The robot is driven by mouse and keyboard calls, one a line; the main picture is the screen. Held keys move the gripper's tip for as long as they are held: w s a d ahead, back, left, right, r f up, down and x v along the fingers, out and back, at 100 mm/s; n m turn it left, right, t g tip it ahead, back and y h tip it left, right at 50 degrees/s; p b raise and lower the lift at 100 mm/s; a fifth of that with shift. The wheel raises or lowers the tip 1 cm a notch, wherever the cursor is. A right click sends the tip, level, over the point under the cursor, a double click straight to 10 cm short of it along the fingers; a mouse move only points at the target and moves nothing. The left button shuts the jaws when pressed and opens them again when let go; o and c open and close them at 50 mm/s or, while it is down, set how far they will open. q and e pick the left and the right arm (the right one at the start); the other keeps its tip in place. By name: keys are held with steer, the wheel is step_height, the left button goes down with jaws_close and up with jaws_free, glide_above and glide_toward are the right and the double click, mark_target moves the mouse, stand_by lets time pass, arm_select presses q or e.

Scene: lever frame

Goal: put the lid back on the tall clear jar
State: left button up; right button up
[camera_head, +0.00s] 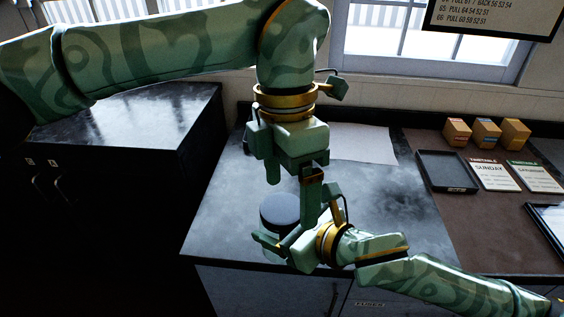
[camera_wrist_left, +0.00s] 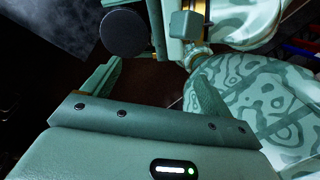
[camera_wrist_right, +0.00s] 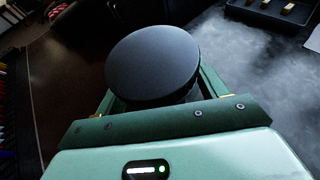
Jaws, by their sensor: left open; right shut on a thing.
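A dark round lid (camera_head: 281,211) shows beside my right gripper (camera_head: 274,238) in the head view. The right gripper is shut on it, and its flat top fills the middle of the right wrist view (camera_wrist_right: 152,63). My left gripper (camera_head: 292,180) points down just above the right gripper, open and empty. In the left wrist view the lid (camera_wrist_left: 123,32) lies beyond the left finger, outside the jaws. I cannot make out the tall clear jar; whether anything is under the lid is hidden.
The grey counter (camera_head: 225,215) is largely bare, with a pale sheet (camera_head: 362,143) behind the grippers. A black tray (camera_head: 447,171), several small boxes (camera_head: 486,131) and cards (camera_head: 493,175) lie on the brown surface at right. A dark cabinet (camera_head: 150,125) stands at left.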

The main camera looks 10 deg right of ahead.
arm_select(q)
steer(key=s+r+n+g, duration=0.1)
steer(key=s+r+n, duration=0.25)
steer(key=n, duration=1.25)
steer(key=n+t, duration=0.3)
steer(key=n, duration=0.6)
glide_above(282, 207)
step_height(282, 207, down, 4)
steer(key=shift+r, duration=0.1)
steer(key=shift+f, duration=4.05)
steer(key=shift+c, duration=0.3)
